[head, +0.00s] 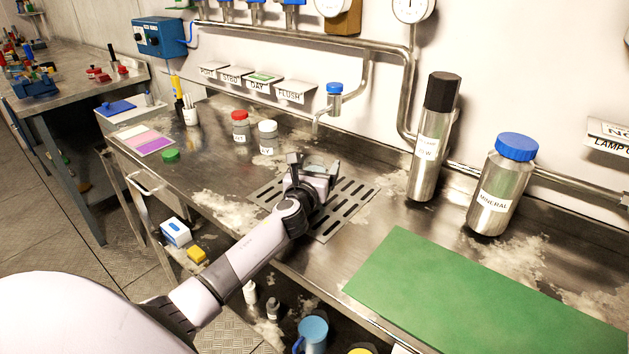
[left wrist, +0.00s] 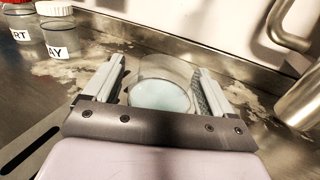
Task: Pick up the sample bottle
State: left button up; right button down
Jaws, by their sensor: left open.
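A clear round vessel with a pale blue-white disc inside its rim (left wrist: 160,95), likely the sample bottle, stands between the fingers of my left gripper (left wrist: 160,88) in the left wrist view. The fingers are open on either side of it; whether either touches it is unclear. In the head view my left gripper (head: 312,170) is over the slotted drain grate (head: 345,208), and the vessel is mostly hidden by it. Two clear labelled jars, one red-capped (head: 240,127) and one white-capped (head: 267,138), stand behind and left of the gripper. My right gripper is out of view.
A thin tap (head: 318,122) hangs behind the gripper, with a blue-topped fitting (head: 334,92). A black-capped steel flask (head: 431,150) and a blue-capped mineral bottle (head: 497,195) stand to the right. A green mat (head: 470,295) covers the front right, clear of objects.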

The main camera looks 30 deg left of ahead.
pick_arm(q)
jog(key=c, duration=1.2)
jog(key=shift+c, duration=0.3)
jog(key=shift+r, duration=0.15)
